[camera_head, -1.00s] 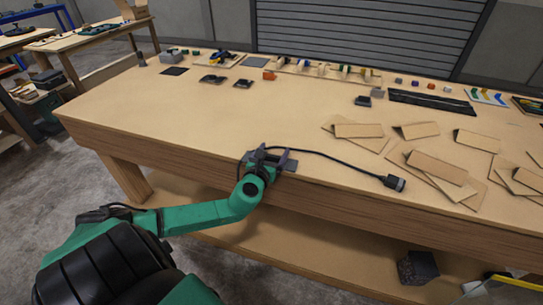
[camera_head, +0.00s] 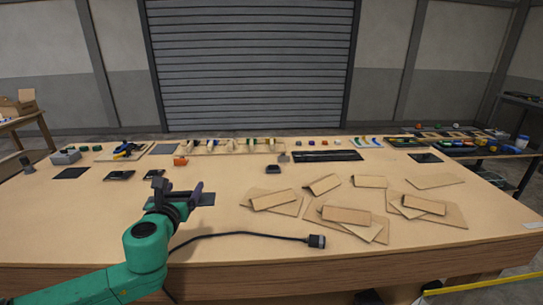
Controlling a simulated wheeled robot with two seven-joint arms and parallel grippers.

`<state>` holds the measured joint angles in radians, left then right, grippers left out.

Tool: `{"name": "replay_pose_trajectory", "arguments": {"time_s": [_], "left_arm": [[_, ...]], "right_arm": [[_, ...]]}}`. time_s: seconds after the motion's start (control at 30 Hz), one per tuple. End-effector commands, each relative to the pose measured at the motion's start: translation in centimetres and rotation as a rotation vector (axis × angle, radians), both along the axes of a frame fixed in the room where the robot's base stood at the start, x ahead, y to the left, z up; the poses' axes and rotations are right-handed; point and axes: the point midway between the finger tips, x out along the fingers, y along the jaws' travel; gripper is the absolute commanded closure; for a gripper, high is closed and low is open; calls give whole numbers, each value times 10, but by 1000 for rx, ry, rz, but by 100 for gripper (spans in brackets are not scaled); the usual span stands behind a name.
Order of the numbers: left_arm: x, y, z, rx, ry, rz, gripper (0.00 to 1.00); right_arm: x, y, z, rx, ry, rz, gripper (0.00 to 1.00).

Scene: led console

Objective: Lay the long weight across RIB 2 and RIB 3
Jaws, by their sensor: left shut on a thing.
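My left gripper (camera_head: 174,204) is over the front left part of the workbench. It is shut on a dark grey piece (camera_head: 206,199) that sticks out to its right; this looks like the long weight, though the jaws hide part of it. No label for RIB 2 or RIB 3 can be read. A row of small upright pieces (camera_head: 232,146) stands on a pale strip at the back. Folded tan panels (camera_head: 347,215) lie on flat tan sheets at the right. I cannot tell which are the ribs. My right gripper is out of view.
A black cable with a plug (camera_head: 317,241) lies along the bench's front. The bench (camera_head: 235,190) is bare between the gripper and the tan panels.

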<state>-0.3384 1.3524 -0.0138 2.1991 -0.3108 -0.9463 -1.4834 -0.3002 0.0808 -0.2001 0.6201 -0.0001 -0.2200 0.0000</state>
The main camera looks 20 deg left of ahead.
Motion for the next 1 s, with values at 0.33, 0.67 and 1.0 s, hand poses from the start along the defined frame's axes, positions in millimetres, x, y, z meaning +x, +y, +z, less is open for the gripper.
{"name": "replay_pose_trajectory", "arguments": {"time_s": [0.33,0.67,1.0], "left_arm": [[-44,-42,-101,-13,8,-79,100],[-133,-164,-211,-12,7,-279,100],[-155,-199,-227,-2,-3,-337,100]], "right_arm": [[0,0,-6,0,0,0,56],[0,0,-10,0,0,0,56],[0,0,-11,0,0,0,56]]}}
